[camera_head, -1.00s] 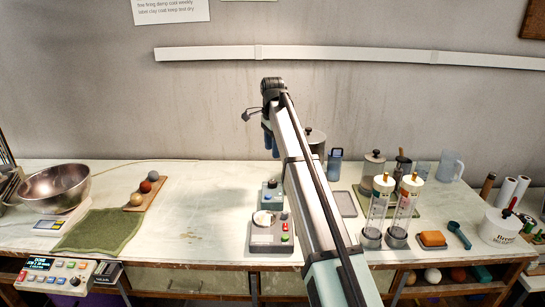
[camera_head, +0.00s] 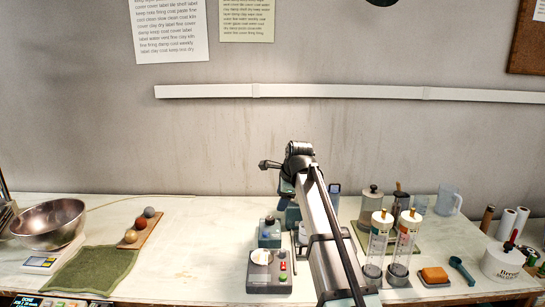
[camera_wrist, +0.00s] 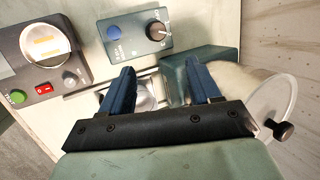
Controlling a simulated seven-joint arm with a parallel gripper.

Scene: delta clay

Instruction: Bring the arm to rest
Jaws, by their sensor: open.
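My arm (camera_head: 328,240) reaches forward over the bench from the bottom of the head view, its wrist above the back of the bench. My gripper (camera_wrist: 160,73) shows in the wrist view, its two blue fingers apart with nothing held between them. The fingers hang over the bench near a blue-grey box with a black knob (camera_wrist: 139,33) and a teal block (camera_wrist: 174,84). In the head view the arm largely hides the gripper. I cannot tell how far the fingertips are above the bench.
A grey box with buttons (camera_head: 270,281) stands left of my arm. Two clear cylinders (camera_head: 378,245) stand close on its right, with an orange sponge (camera_head: 434,274) beyond. A metal bowl (camera_head: 47,225) and green cloth (camera_head: 92,270) lie far left.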

